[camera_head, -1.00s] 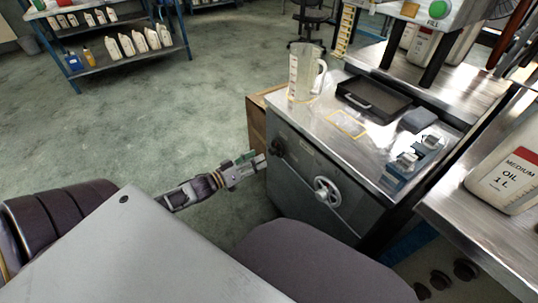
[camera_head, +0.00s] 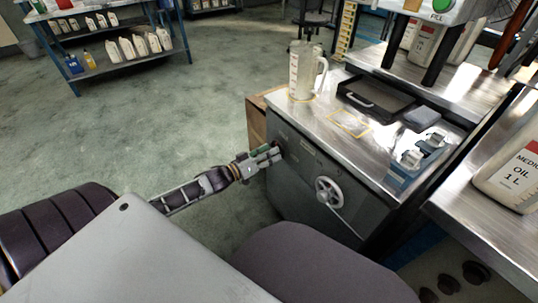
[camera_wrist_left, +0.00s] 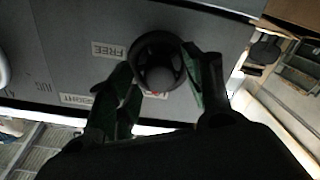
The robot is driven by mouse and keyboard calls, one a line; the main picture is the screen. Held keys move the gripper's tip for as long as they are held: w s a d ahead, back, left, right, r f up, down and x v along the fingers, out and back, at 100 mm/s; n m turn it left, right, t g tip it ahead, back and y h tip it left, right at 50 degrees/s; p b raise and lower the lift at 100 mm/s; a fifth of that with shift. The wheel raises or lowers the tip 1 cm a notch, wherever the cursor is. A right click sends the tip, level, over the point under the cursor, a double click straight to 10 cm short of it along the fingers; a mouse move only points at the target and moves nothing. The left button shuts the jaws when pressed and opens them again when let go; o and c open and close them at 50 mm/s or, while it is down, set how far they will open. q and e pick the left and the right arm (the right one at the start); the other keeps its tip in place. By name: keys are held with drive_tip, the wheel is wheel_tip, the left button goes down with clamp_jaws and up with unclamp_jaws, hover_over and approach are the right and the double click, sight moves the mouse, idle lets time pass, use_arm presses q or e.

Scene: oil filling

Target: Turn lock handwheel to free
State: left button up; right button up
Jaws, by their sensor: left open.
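The small dark lock handwheel (camera_wrist_left: 158,62) is on the grey cabinet front (camera_wrist_left: 60,50), with a FREE label (camera_wrist_left: 108,50) beside it. A second label is partly hidden behind the wheel and a finger. My left gripper (camera_head: 275,154) is open at the cabinet's left part in the head view and covers most of the wheel there. In the left wrist view its two green-grey fingers stand on either side of the wheel. I cannot tell whether they touch it. My right gripper is not in view.
A larger silver handwheel (camera_head: 329,192) is on the same cabinet front, to the right. On the cabinet top stand a clear measuring jug (camera_head: 306,72), a black tray (camera_head: 374,98) and a blue-grey fixture (camera_head: 414,160). An oil bottle (camera_head: 512,172) is at the right.

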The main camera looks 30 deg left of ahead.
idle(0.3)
use_arm(q)
drive_tip(key=c, duration=0.9)
drive_tip(key=shift+c, duration=0.5)
